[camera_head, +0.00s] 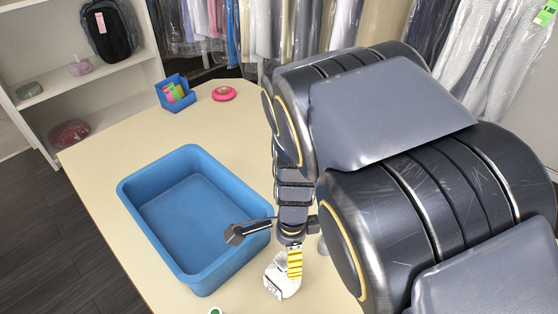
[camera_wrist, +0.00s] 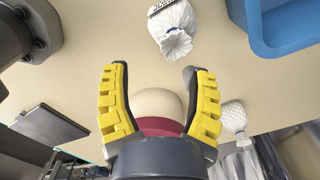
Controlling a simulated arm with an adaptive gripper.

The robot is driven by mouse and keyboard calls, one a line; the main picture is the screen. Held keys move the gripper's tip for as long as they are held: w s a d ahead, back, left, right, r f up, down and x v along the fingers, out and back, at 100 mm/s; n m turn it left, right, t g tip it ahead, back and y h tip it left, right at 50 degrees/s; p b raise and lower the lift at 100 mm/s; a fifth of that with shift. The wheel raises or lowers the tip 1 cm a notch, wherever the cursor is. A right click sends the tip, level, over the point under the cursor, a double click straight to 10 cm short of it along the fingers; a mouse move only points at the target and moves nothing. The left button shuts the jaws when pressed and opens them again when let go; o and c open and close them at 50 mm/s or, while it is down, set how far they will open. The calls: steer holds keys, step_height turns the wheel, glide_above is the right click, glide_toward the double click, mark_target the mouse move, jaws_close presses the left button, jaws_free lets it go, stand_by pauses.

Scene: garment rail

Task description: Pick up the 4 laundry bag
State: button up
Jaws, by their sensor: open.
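A white bag with a gathered top and dark print shows at the top of the wrist view (camera_wrist: 172,30), beyond the fingertips and apart from them. A second, smaller white bag (camera_wrist: 232,116) lies to the right of the right finger. I cannot read a number on either. In the head view a white bag (camera_head: 282,281) with dark print is on the table, partly behind the yellow finger. My gripper (camera_wrist: 153,72) is open, its two yellow fingers spread wide. In the head view my gripper (camera_head: 293,264) is low over the table beside the bag.
A blue bin (camera_head: 148,187), empty, stands left of my gripper; its edge also shows in the wrist view (camera_wrist: 262,42). A rounded cream and dark red thing (camera_wrist: 152,104) shows between my fingers, unclear. A blue holder (camera_head: 166,101) and red ring (camera_head: 223,93) sit at the far table edge.

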mark_target(284, 267)
steer(key=shift+w+a+f+m, duration=0.2)
steer(key=shift+w+f+m, duration=0.1)
steer(key=shift+f+m, duration=0.2)
steer(key=shift+w+a+f+m, duration=0.15)
steer(key=shift+w+f+m, duration=0.2)
steer(key=shift+f, duration=0.65)
steer(key=shift+w+f, duration=0.15)
steer(key=shift+f, duration=1.65)
steer(key=shift+w+f, duration=0.1)
steer(key=shift+f, duration=1.65)
jaws_close()
